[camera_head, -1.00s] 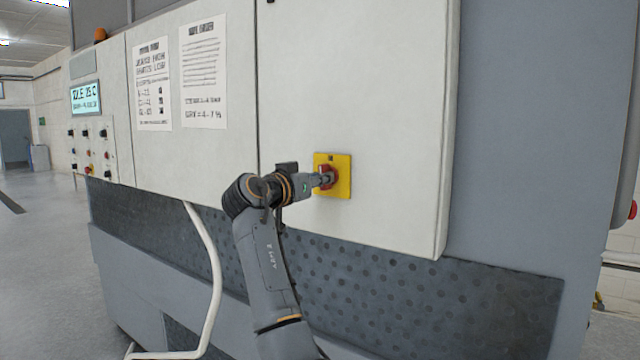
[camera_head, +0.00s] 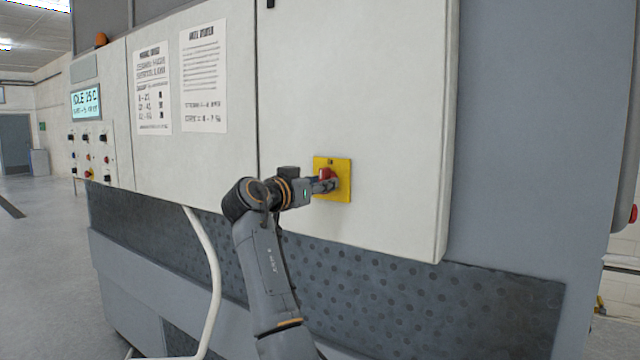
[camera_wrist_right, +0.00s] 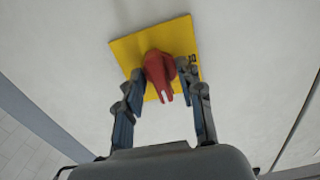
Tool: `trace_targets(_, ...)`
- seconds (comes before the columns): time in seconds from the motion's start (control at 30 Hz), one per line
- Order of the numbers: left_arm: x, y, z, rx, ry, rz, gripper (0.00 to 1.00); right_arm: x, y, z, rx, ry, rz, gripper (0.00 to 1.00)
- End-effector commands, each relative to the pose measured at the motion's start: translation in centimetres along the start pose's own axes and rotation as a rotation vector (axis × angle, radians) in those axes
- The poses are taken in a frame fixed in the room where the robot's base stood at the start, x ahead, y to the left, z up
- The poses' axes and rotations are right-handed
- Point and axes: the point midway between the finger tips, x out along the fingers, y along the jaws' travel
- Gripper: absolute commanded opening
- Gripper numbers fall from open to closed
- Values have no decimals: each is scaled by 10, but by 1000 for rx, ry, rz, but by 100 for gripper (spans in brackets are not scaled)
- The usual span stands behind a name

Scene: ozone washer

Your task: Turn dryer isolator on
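The dryer isolator is a red rotary knob (camera_head: 326,173) on a yellow square plate (camera_head: 341,165), fixed to the pale cabinet door. My right gripper (camera_head: 327,185) is at the knob and covers part of it in the head view. In the right wrist view, the two fingers of the right gripper (camera_wrist_right: 160,76) stand apart on either side of the red knob (camera_wrist_right: 157,70), in front of the yellow plate (camera_wrist_right: 128,48). The fingertips are close to the knob's sides; firm contact is not clear. My left gripper is not in view.
The white cabinet door (camera_head: 370,80) is flat and clear around the plate. A white bent pipe (camera_head: 211,265) stands left of my right arm. A control panel (camera_head: 90,150) with buttons and a lit display (camera_head: 86,104) is at the far left.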

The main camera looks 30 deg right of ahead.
Motion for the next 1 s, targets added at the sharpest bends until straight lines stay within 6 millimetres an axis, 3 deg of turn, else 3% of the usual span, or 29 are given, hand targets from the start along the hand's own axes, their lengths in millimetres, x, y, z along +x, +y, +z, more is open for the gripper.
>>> trace_targets(0.37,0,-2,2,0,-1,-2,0,-11,0,-1,0,3,-1,38)
trace_targets(0.8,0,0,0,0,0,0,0,-97,-1,0,1,1,-3,38)
trace_targets(1.0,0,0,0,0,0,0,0,-117,0,0,-1,1,-1,38)
